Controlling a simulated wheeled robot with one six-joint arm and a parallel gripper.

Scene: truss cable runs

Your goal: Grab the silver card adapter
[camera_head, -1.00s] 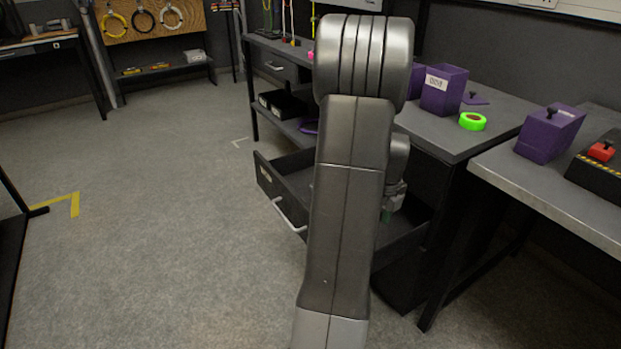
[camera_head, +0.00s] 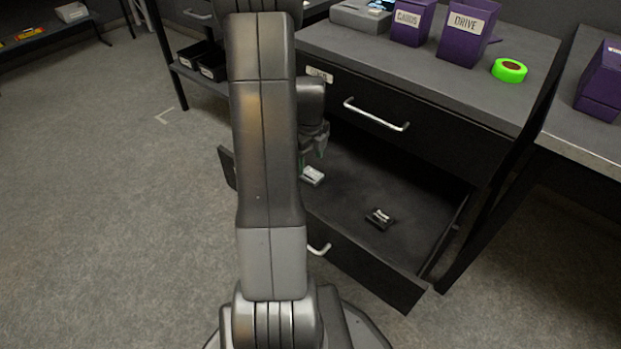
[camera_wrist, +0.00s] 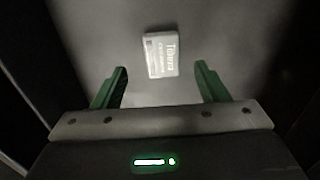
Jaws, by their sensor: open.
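The silver card adapter (camera_wrist: 161,54) lies flat on the floor of the open drawer, with pale lettering on its face. In the wrist view it sits ahead of and between the two green fingertips of my gripper (camera_wrist: 160,84), which is open and empty. In the head view the adapter (camera_head: 312,175) shows beside my arm, partly hidden by it. My gripper (camera_head: 317,150) hangs just above it inside the drawer, its fingers partly hidden. A second, black item with a light label (camera_head: 380,218) lies farther right in the same drawer.
The open drawer (camera_head: 345,260) has a front panel with a handle and side walls around my gripper. A shut drawer (camera_head: 400,125) is above it. On the bench top stand purple CARDS (camera_head: 408,20) and DRIVE (camera_head: 466,30) bins and a green tape roll (camera_head: 509,70).

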